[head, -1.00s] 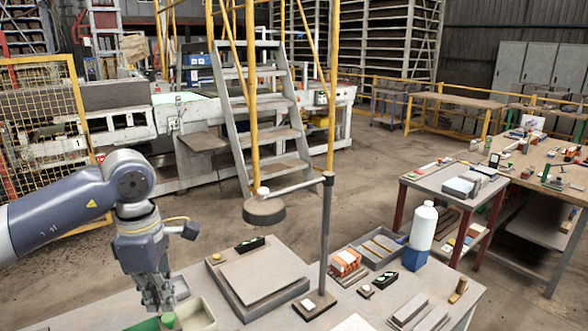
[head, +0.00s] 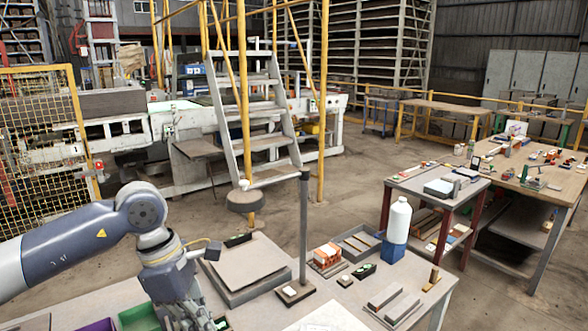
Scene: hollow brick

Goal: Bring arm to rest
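My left arm comes in from the left. Its gripper (head: 186,318) points down over the near left part of the workbench (head: 262,318), at the bottom edge of the view. Its fingers are partly cut off and blurred, so I cannot tell whether they are open or shut. A green bin (head: 138,318) lies beside the gripper, with a purple bin (head: 98,326) to its left. My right arm and gripper are not in view.
A post lamp (head: 303,235) stands on the bench beside a flat grey plate (head: 246,266). An orange brick block (head: 326,255), a grey tray (head: 357,241) and a white bottle (head: 397,219) with a blue base stand further right. A side table (head: 432,190) stands beyond.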

